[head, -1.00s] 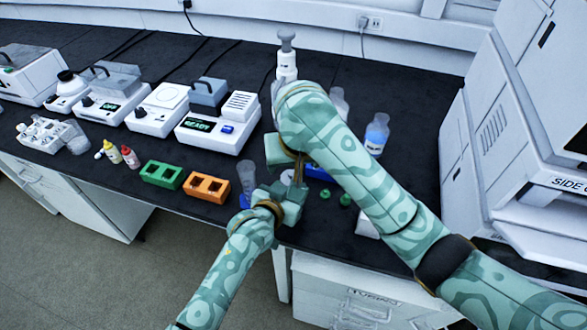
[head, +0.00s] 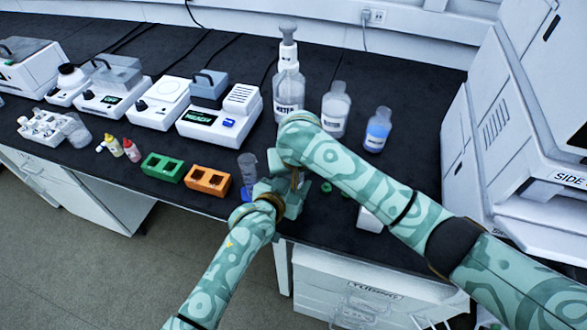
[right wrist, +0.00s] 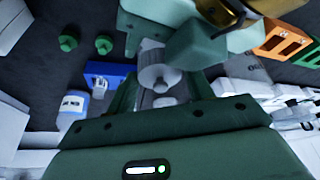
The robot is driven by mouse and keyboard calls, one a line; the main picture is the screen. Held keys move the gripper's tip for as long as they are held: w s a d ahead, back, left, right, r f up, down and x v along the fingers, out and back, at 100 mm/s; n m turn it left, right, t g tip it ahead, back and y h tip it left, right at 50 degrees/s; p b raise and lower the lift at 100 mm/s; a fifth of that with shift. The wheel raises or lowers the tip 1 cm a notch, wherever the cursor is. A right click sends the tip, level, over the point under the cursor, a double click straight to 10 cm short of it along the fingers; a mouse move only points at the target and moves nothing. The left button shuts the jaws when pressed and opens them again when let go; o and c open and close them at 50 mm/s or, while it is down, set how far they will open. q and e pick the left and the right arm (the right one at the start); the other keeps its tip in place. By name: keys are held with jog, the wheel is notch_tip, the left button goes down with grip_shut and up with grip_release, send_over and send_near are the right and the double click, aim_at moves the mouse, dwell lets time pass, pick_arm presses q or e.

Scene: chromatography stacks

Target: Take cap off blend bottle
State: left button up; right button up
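My left gripper (head: 290,196) is at the front edge of the bench, with my right gripper (head: 293,176) just above it. In the right wrist view, a pale grey, round-topped piece (right wrist: 158,77), apparently the capped blend bottle, lies between my right fingers. They stand apart on either side, and I see no clear contact. The teal blocks of my left gripper (right wrist: 175,45) close around this piece farther along. Its label and most of its body are hidden. In the head view my arms cover it.
Loose green caps (head: 326,187) lie right of the grippers. A wash bottle (head: 288,90), a clear bottle (head: 335,108) and a blue-liquid bottle (head: 377,130) stand behind. An orange rack (head: 207,181), a green rack (head: 163,167) and a clear tube (head: 247,170) are to the left.

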jog(key=c, duration=0.5)
jog(key=shift+c, duration=0.2)
pick_arm(q)
jog(key=shift+a, duration=0.1)
pick_arm(e)
jog(key=shift+r, duration=1.1)
jog(key=shift+r, duration=2)
pick_arm(q)
jog(key=o, duration=1.4)
jog(key=shift+o, duration=0.2)
